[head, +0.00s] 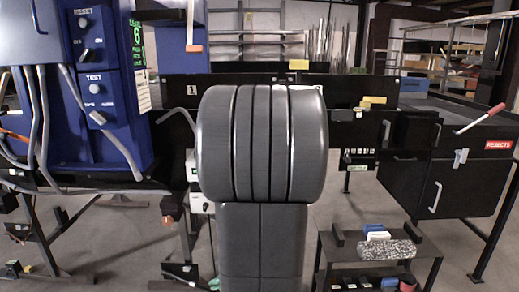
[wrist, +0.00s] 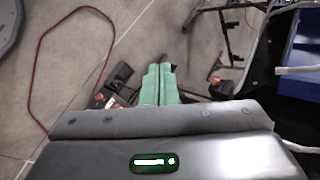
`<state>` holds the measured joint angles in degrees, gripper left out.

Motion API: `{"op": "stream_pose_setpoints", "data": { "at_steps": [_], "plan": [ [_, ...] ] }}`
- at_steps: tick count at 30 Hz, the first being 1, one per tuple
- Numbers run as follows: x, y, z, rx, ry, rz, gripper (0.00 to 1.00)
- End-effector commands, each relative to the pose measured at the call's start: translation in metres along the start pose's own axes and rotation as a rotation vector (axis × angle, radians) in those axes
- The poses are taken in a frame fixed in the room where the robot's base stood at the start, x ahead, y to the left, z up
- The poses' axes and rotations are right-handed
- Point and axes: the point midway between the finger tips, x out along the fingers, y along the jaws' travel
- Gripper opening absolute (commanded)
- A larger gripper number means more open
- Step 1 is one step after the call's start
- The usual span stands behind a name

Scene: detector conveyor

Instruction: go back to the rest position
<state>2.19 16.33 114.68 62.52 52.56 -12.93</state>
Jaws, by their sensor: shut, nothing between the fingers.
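My gripper (wrist: 158,72) shows in the wrist view, with its two green fingers shut together and nothing between them. It points down over the grey concrete floor and is apart from everything around it. In the head view my dark grey arm fills the middle and hides part of the conveyor. Only a small green bit of my gripper shows at the bottom edge of that view.
The blue control cabinet (head: 100,130) stands at the left, with cables. The black conveyor (head: 240,82) runs across behind my arm. A rejects bin (head: 455,180) stands right, a small cart (head: 330,245) lower right. A red cable (wrist: 36,75) loops on the floor.

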Motion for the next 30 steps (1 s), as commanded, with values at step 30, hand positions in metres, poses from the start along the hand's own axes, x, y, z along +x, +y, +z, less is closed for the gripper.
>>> {"op": "stream_pose_setpoints", "data": {
  "at_steps": [30],
  "plan": [
    [-0.052,0.047,0.051,-0.152,-0.061,0.232,0.0]
  ]
}}
